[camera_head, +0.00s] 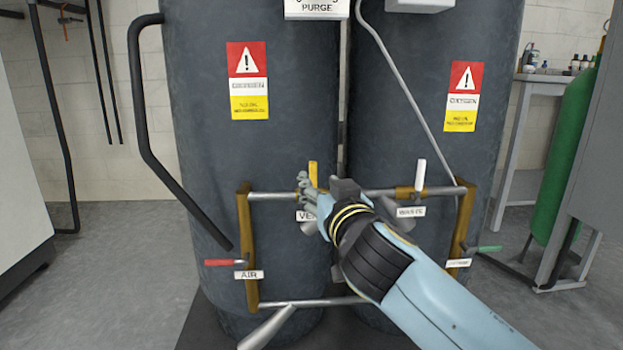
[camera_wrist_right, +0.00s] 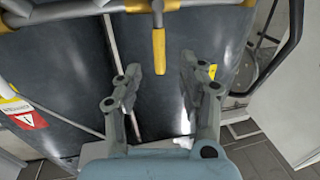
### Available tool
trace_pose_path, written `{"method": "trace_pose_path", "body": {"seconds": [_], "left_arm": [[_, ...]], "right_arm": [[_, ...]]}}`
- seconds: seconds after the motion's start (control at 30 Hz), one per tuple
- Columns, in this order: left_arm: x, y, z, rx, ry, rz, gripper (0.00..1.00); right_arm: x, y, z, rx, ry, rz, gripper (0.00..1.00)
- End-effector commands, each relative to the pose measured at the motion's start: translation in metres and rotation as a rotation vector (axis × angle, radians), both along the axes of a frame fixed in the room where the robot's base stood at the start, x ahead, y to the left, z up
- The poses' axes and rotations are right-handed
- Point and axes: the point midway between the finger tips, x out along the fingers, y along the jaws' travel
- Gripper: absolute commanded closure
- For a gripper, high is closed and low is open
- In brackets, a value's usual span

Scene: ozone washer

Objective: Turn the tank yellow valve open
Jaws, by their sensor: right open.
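The yellow valve handle (camera_head: 313,173) stands upright on the horizontal pipe between the two dark tanks, above a partly covered label. It also shows in the wrist view as a yellow lever (camera_wrist_right: 159,52) hanging from a pipe fitting at the top. My right gripper (camera_head: 309,192) is in front of the pipe at the yellow valve, partly covering the valve body. In the wrist view its two fingers (camera_wrist_right: 161,65) are apart, with the lever's end between them in the picture. I cannot tell whether they touch it. My left gripper is out of view.
A white-handled valve (camera_head: 420,173) is on the same pipe to the right. A red handle (camera_head: 223,262) is at lower left and a green handle (camera_head: 490,249) at lower right. Brown uprights (camera_head: 247,250) frame the pipes. A green cylinder (camera_head: 565,150) stands at right.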

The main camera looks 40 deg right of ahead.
Motion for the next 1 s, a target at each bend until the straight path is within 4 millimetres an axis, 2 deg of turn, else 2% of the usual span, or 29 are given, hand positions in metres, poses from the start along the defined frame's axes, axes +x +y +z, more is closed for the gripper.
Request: {"method": "trace_pose_path", "body": {"seconds": [0.1, 0.3, 0.67, 1.0], "left_arm": [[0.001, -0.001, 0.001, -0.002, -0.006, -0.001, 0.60], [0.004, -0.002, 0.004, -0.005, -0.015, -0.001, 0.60], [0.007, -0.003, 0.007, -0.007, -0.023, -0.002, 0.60], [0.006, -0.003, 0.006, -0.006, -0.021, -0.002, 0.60]], "right_arm": [[0.023, -0.008, 0.000, -0.004, -0.001, 0.000, 0.60], [0.048, -0.018, -0.001, -0.001, 0.000, 0.000, 0.60], [0.054, -0.020, -0.001, -0.001, 0.001, 0.000, 0.60], [0.054, -0.020, -0.001, -0.001, 0.001, 0.000, 1.00]]}}
